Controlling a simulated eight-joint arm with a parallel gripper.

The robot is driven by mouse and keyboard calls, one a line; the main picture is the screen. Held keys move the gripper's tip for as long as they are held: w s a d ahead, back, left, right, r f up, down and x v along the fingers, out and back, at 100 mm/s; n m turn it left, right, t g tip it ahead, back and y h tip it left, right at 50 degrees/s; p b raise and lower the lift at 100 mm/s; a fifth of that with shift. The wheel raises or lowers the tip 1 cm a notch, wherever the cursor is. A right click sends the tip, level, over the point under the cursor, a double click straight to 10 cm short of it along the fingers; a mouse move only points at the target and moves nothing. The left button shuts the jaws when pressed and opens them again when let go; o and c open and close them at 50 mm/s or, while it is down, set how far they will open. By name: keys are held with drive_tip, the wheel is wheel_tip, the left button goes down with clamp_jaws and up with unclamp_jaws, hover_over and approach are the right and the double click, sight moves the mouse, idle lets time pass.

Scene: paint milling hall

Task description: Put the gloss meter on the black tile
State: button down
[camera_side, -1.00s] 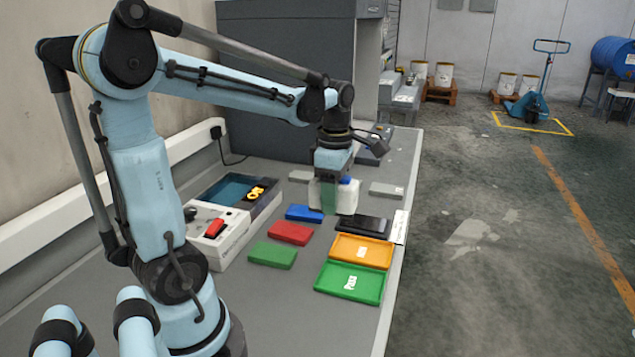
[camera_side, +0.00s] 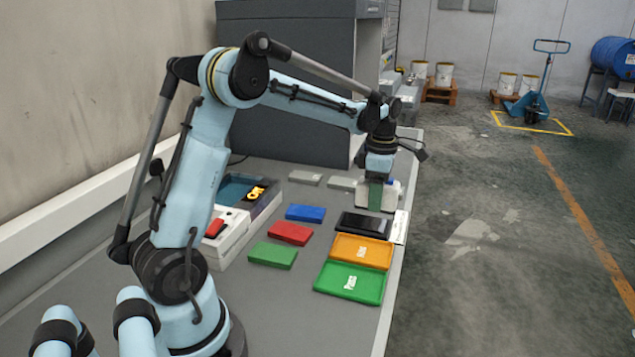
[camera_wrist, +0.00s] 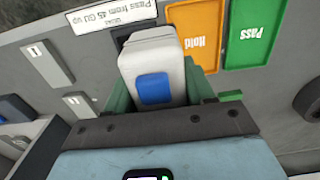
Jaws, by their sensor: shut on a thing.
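The gloss meter (camera_wrist: 154,62) is a pale block with a blue panel, held between the green fingers of my gripper (camera_wrist: 165,92) in the wrist view. In the side view my gripper (camera_side: 377,196) is shut on it, and the meter (camera_side: 393,192) is partly hidden by a finger. The black tile (camera_side: 363,225) lies flat on the bench. In the side view the meter is just beyond the tile's far edge, toward its right end. Whether its underside clears the bench is hard to tell. In the wrist view the meter hides most of the tile.
An orange Hold tray (camera_side: 348,246) and a green Pass tray (camera_side: 333,278) lie nearer than the tile. A white card (camera_side: 401,227) is at the bench's right edge. Blue (camera_side: 305,213), red (camera_side: 290,233) and green (camera_side: 273,255) blocks lie left. Grey blocks (camera_side: 305,178) lie farther back.

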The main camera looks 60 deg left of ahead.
hover_over(364, 221)
drive_tip(key=f, duration=0.3)
drive_tip(key=shift+d, duration=0.2)
drive_tip(key=shift+a+f, duration=0.1)
drive_tip(key=shift+f, duration=1.9)
drive_tip(key=shift+f, duration=0.2)
drive_tip(key=shift+c, duration=2)
unclamp_jaws()
drive_tip(key=shift+r, duration=0.15)
